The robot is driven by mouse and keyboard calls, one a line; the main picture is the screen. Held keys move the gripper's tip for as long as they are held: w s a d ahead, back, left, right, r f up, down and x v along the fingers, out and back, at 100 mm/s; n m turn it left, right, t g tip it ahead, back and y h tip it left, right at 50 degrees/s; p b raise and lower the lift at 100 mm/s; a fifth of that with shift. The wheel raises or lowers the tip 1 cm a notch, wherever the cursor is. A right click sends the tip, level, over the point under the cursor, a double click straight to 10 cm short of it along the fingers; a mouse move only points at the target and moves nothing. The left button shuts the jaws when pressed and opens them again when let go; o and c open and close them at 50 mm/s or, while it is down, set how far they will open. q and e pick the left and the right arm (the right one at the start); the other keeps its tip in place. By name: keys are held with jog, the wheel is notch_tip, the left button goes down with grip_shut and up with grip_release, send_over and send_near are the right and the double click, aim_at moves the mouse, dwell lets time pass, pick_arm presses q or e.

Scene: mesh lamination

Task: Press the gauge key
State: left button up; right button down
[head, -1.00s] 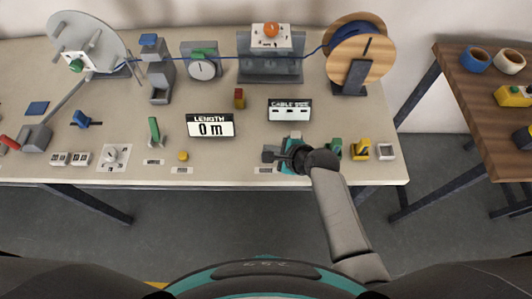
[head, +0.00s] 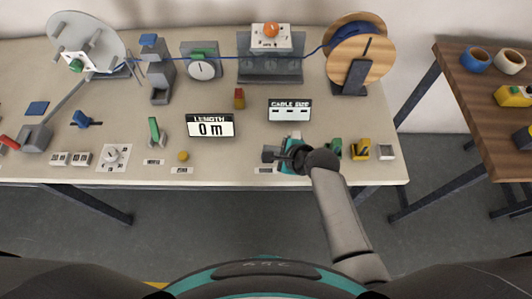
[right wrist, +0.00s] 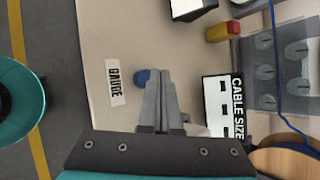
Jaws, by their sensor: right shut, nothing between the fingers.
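The gauge key is a small round blue button (right wrist: 142,77) in the right wrist view, next to the white label reading GAUGE (right wrist: 115,82). My right gripper (right wrist: 157,74) is shut and empty, its fingertips right beside the blue button and partly covering it. I cannot tell whether they touch it. In the head view my right gripper (head: 270,154) is over the front of the bench, just behind a small white label (head: 265,170), and the button is hidden there. The CABLE SIZE display (head: 290,109) stands behind the gripper; its three slots look blank. My left gripper is not in view.
The LENGTH display (head: 210,126) reads 0 m. A red and yellow block (head: 239,98) stands behind it. A green block (head: 334,148) and a yellow block (head: 361,149) stand right of my gripper. A blue cable (head: 215,58) runs across the back to a wooden reel (head: 343,70).

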dwell(0.4)
jog(key=shift+f, duration=0.4)
jog(key=shift+f+b, duration=0.4)
jog(key=shift+f, duration=0.15)
dwell(0.6)
jog(key=shift+r, duration=0.1)
jog(key=shift+r+p, duration=0.85)
jog(key=shift+p, duration=0.35)
notch_tip(320, 180, up, 5)
jog(key=p, duration=0.5)
jog(key=shift+r+p, duration=0.1)
jog(key=shift+p, duration=0.3)
